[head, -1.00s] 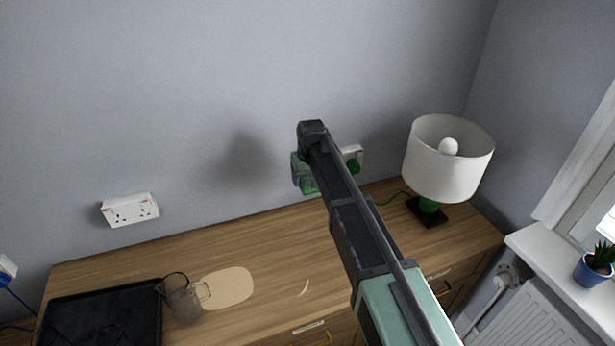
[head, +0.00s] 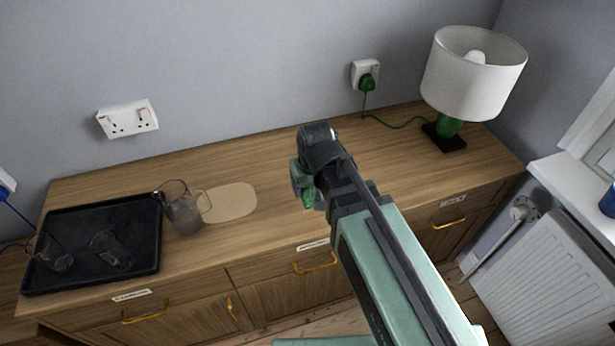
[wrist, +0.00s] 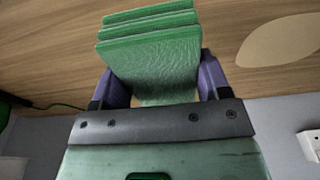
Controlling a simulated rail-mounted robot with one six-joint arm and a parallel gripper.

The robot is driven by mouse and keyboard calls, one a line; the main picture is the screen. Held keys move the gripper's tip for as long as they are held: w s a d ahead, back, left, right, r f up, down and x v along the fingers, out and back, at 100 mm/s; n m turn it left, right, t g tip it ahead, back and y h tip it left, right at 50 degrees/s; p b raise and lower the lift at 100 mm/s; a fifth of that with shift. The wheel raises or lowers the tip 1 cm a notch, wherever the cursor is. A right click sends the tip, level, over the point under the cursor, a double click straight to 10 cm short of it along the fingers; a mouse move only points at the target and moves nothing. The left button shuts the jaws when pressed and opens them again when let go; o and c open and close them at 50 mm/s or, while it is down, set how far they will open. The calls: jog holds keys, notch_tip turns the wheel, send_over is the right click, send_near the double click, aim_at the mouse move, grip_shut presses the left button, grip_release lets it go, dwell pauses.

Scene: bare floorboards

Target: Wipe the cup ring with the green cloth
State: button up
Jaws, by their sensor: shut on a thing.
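My gripper (head: 305,180) is shut on the folded green cloth (head: 309,198), low at the middle of the wooden sideboard top. In the wrist view the cloth (wrist: 150,55) hangs in several layers between the two purple fingers. I cannot tell whether the cloth touches the wood. The cup ring is not visible now; in the older head frame it shows as a pale arc to the right of the beige mat (head: 230,202). My gripper and the cloth now cover about that spot.
A glass jug (head: 181,208) stands at the mat's left edge. A black tray (head: 85,270) with glasses lies farther left. A lamp (head: 448,130) stands at the right, its green cable running to a wall socket (head: 365,72). The wood between mat and lamp is otherwise clear.

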jog(key=shift+f+b, duration=3.7)
jog(key=shift+f, duration=0.1)
jog(key=shift+w+a+r, duration=0.1)
jog(key=shift+w+a, duration=0.15)
jog(key=shift+w, duration=0.65)
jog(key=shift+w+a+r, duration=0.1)
jog(key=shift+w+a, duration=0.15)
jog(key=shift+w, duration=0.65)
jog(key=shift+w+a, duration=0.15)
jog(key=s, duration=0.1)
jog(key=s+d, duration=0.1)
jog(key=s, duration=0.1)
jog(key=shift+s+d, duration=0.1)
jog(key=shift+s, duration=0.05)
jog(key=shift+s+r+p, duration=0.3)
jog(key=shift+r+p, duration=0.25)
jog(key=shift+p, duration=0.25)
notch_tip(320, 180, up, 6)
jog(key=p, duration=0.6)
jog(key=shift+r, duration=0.15)
notch_tip(320, 180, down, 6)
jog(key=b, duration=0.6)
